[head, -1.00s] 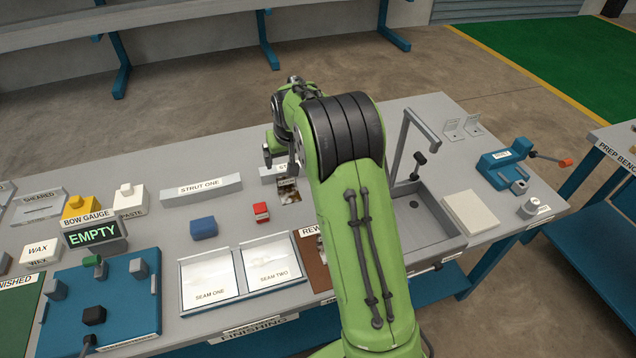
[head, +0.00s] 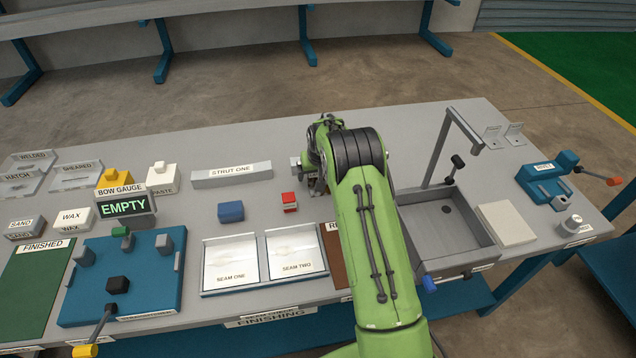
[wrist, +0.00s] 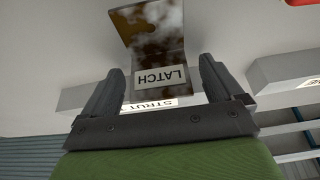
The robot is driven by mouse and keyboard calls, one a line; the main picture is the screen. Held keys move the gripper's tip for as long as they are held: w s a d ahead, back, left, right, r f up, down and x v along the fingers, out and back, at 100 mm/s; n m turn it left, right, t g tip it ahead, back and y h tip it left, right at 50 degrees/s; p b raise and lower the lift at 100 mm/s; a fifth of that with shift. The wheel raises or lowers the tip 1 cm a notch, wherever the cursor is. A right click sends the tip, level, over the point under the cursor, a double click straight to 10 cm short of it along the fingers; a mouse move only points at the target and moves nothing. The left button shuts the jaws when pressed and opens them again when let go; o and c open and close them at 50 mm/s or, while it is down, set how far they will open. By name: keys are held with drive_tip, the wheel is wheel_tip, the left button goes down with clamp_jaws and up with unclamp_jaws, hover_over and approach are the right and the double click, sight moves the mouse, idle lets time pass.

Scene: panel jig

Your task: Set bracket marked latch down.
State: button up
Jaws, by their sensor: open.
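The bracket marked latch (wrist: 152,40) is a bent plate with mottled brown and white faces and a LATCH label, upside down in the wrist view. My gripper (wrist: 160,66) is open, with one finger on each side of the labelled part. Gaps show between the fingers and the plate. Whether the bracket's far end rests on the bench cannot be told. In the head view my arm hides most of the gripper and bracket, near the back middle of the bench, right of the red block (head: 289,202).
Strut one (head: 231,174) lies left of my gripper. Another labelled strut (wrist: 72,98) sits behind the fingers in the wrist view. A blue block (head: 231,211), seam trays (head: 231,262) and a sink (head: 447,262) are nearby.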

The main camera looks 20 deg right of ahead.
drive_tip(key=shift+r, duration=0.1)
drive_tip(key=c, duration=1.3)
wheel_tip(320, 180, up, 10)
drive_tip(key=shift+r+p, duration=0.1)
drive_tip(key=shift+p, duration=0.85)
